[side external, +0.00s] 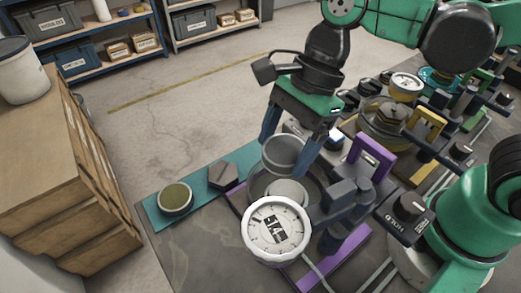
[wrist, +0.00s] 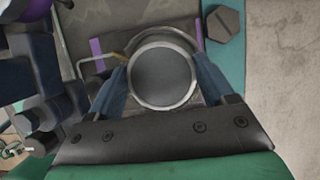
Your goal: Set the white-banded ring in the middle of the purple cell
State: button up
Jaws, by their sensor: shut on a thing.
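My gripper (side external: 290,150) is shut on a grey ring (side external: 283,148), one blue finger on each side of it. In the wrist view the ring (wrist: 136,78) is between the fingertips (wrist: 162,76), with a pale rim and a dark grey middle. I cannot clearly make out a white band. The purple cell (side external: 335,262) has a purple base, a purple clamp handle (side external: 372,155) and a white dial gauge (side external: 277,231). The ring appears just above the cell's round dish (side external: 313,190), which has a pale disc inside; I cannot tell if they touch.
A teal mat (side external: 205,160) at the left bears a dark hex piece (side external: 223,175) and a round olive-topped piece (side external: 175,197). The hex piece also shows in the wrist view (wrist: 224,24). A yellow-handled cell (side external: 427,123) stands behind at the right. Open floor lies beyond.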

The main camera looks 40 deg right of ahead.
aim_at(287, 194)
jog(key=shift+s+d+f, duration=0.25)
jog(key=shift+d+f, duration=0.3)
jog(key=shift+f, duration=3.8)
jog(key=shift+f, duration=0.2)
jog(key=o, duration=1.3)
jog(key=shift+o, duration=0.2)
jog(key=shift+r, duration=0.1)
